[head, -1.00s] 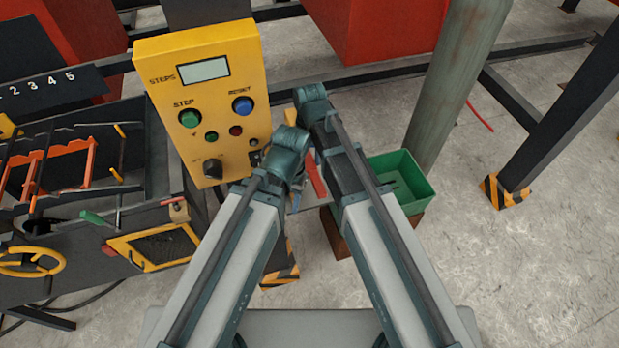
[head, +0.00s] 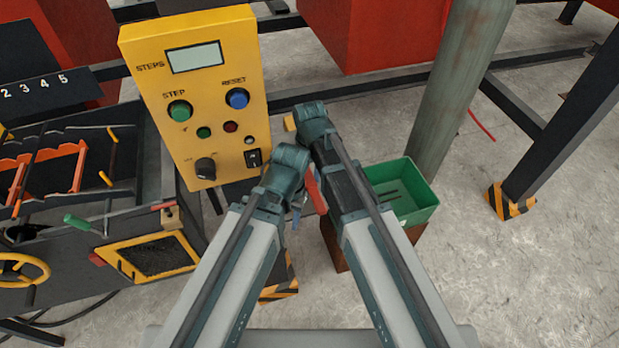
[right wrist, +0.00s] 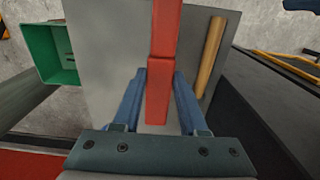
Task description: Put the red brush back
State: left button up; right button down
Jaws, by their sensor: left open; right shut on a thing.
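The red brush (right wrist: 163,60) shows as a long red handle in the right wrist view. My right gripper (right wrist: 160,78) has its blue fingers on both sides of that handle and is shut on it. A short piece of the red handle (head: 317,191) shows between my arms in the head view. The brush's bristles are not visible, and my arm links hide my right gripper in the head view. My left gripper (head: 297,208) is mostly hidden below its wrist; only small blue parts show. It is open.
A grey flat surface (right wrist: 110,55) lies beyond the handle, with a wooden rod (right wrist: 211,55) on it. A green bin (head: 405,193) stands to the right. The yellow control panel (head: 222,125) and black machine (head: 60,255) are at the left.

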aim_at(309, 180)
jog(key=shift+c, duration=2.2)
grip_release()
notch_tip(309, 180, up, 12)
jog(key=p, duration=1.2)
